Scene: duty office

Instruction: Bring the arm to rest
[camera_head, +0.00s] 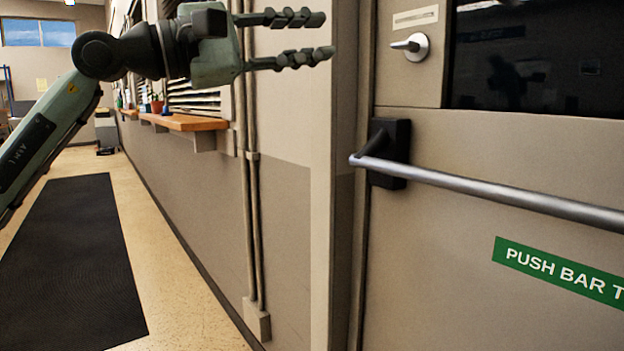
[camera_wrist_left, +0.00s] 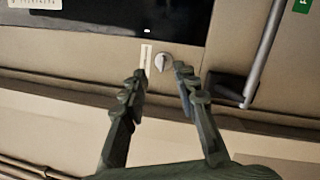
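My left gripper (camera_head: 325,36) reaches in from the upper left of the head view, its two dark fingers pointing right toward the door. The fingers are apart with nothing between them. In the left wrist view the open gripper (camera_wrist_left: 160,84) points at the door, with the lever handle and its plate beyond the fingertips. My left arm (camera_head: 45,135) extends up from the left edge. The fingers show no contact with the door or wall. My right gripper is in neither view.
The grey door (camera_head: 480,285) fills the right, with a metal push bar (camera_head: 490,192), a lever handle (camera_head: 410,46) and a green sign (camera_head: 560,272). A wooden ledge (camera_head: 185,122) juts from the wall. A dark floor mat (camera_head: 75,265) lies on clear floor at left.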

